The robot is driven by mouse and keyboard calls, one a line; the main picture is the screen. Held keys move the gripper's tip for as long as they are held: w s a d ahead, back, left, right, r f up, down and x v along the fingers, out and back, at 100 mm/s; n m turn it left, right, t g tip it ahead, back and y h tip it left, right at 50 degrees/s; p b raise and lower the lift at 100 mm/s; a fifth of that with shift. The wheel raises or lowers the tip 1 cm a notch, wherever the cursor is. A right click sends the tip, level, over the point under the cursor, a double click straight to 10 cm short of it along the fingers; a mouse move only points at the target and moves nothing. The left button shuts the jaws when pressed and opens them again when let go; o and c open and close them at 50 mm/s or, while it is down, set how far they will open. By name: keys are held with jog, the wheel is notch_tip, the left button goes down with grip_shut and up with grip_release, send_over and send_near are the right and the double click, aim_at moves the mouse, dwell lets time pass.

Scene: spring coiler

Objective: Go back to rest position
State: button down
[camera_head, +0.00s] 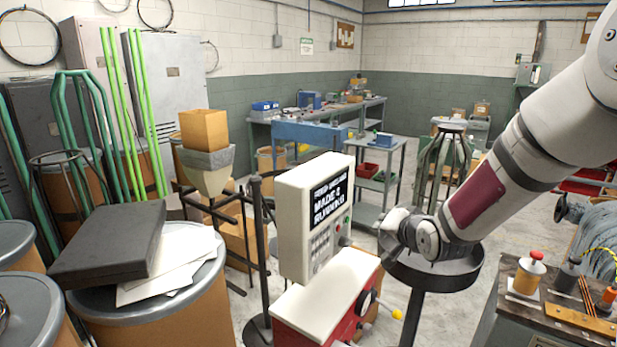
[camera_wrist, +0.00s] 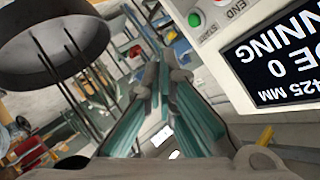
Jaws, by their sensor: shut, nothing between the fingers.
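My gripper shows in the wrist view (camera_wrist: 160,85), its two long teal-edged fingers drawn together at the tips with nothing between them. In the head view my arm reaches in from the right, and its end (camera_head: 392,232) is beside the control panel's right side, above or at the round dark tray (camera_head: 440,272). The cream control panel (camera_head: 312,215) has a black screen with white text, partly reading "RUNNING". In the wrist view the panel screen (camera_wrist: 280,60) is close on the right, with a green start button and a red end button beside it.
A red and cream machine body (camera_head: 325,300) stands below the panel. Drums (camera_head: 160,320) with papers and a black case are at left. A workbench (camera_head: 540,300) with tools is at lower right. Open floor lies toward the back tables (camera_head: 380,165).

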jog(key=s+r+n+g+h, duration=0.15)
jog(key=s+r, duration=0.25)
jog(key=s, duration=0.5)
jog(key=s+r+n+g+h, duration=0.1)
jog(key=s+r+n+g, duration=0.1)
jog(key=s+r, duration=0.45)
jog(key=s+n+g, duration=0.3)
jog(key=s, duration=1.9)
jog(key=shift+s+a+f+g+y, duration=0.2)
jog(key=shift+s+a+g+y, duration=0.15)
jog(key=shift+a, duration=0.05)
